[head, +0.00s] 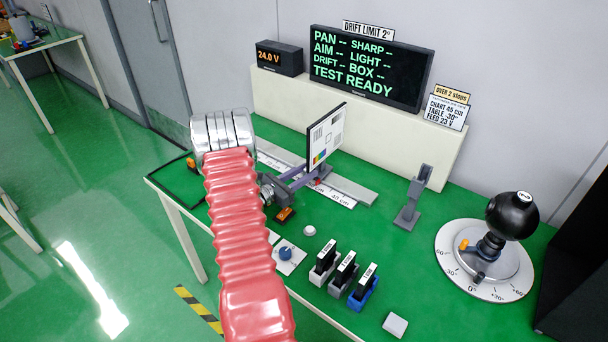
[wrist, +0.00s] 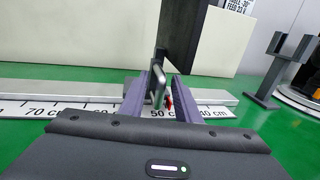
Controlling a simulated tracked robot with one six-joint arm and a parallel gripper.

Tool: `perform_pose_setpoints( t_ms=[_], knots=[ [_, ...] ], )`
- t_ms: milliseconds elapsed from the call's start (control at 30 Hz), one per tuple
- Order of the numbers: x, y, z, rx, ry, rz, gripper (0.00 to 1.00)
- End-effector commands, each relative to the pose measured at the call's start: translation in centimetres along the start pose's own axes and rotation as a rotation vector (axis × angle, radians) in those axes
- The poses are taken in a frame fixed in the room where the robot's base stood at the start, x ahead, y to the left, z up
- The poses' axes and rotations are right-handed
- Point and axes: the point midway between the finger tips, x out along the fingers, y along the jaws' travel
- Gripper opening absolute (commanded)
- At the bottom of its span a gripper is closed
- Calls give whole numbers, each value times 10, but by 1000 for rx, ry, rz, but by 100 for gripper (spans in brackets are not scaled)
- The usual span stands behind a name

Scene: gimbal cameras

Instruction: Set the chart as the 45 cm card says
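The chart (head: 326,135), a white board with grey and coloured patches, stands upright on the rail (head: 352,190) with its printed cm scale. In the wrist view its dark back (wrist: 183,35) rises behind my fingers, and a small red part (wrist: 169,101) shows low between them, near the 50 mark. My gripper (head: 308,174) reaches in low beside the chart. In the wrist view my gripper (wrist: 162,84) has its purple fingers apart on either side of a grey upright handle (wrist: 158,88), with a gap showing. The card (head: 447,111) reads chart 45 cm, table -30°, feed 23 V.
A display (head: 371,68) reads TEST READY; a supply (head: 279,58) shows 24.0 V. A grey forked stand (head: 414,198), several labelled blocks (head: 345,272) and a dial with a black ball (head: 485,260) stand to the right.

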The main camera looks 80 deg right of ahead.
Motion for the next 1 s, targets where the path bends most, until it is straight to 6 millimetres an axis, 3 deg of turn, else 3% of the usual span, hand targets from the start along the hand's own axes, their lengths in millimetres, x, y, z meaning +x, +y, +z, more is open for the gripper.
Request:
perform_pose_setpoints(
  t_ms=[167,600,1000],
  knots=[
    [0,0,0,0,0,0,30],
    [-1,0,0,0,0,1,0],
    [-1,0,0,1,0,0,0]
  ],
)
